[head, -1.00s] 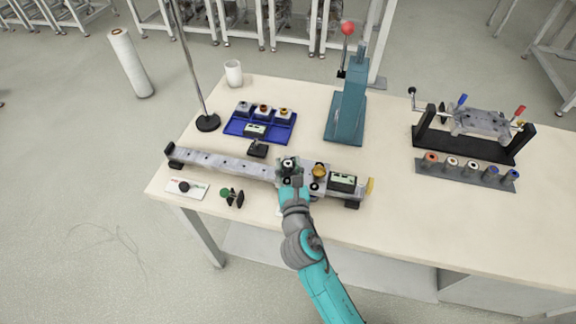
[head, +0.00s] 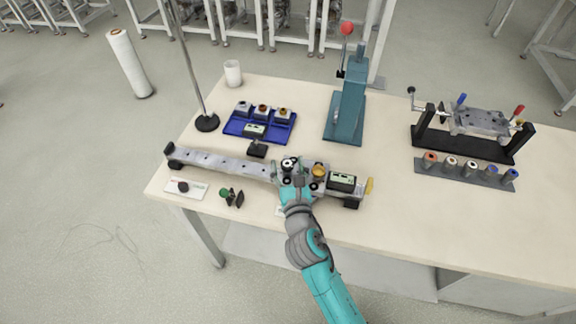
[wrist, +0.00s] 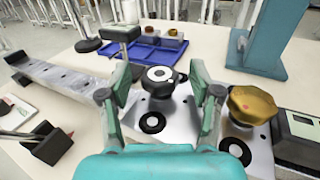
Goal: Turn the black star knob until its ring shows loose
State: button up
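The black star knob (wrist: 157,90) stands on a grey metal plate (wrist: 180,118) in the wrist view, with a white ring with dark marks around a black centre on its top. The knob also shows in the head view (head: 289,164). My gripper (wrist: 163,88) is open, with one finger on each side of the knob and a visible gap to it. The marks on the ring are too small to read. In the head view my gripper (head: 292,180) sits at the knob, and its hand hides part of the plate.
A gold knob (wrist: 252,104) stands close right of my right finger, beside a box with a display (head: 342,182). A long rail (head: 222,163) runs left. Behind are a blue tray (head: 260,123) and a teal press (head: 347,105). The front right tabletop is clear.

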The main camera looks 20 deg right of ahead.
jog(key=shift+s, duration=0.1)
jog(key=s, duration=0.4)
jog(key=s+a, duration=0.1)
jog(key=s, duration=0.2)
jog(key=s+a, duration=0.1)
jog(key=s, duration=0.3)
jog(key=shift+s+a, duration=0.2)
jog(key=shift+s, duration=0.1)
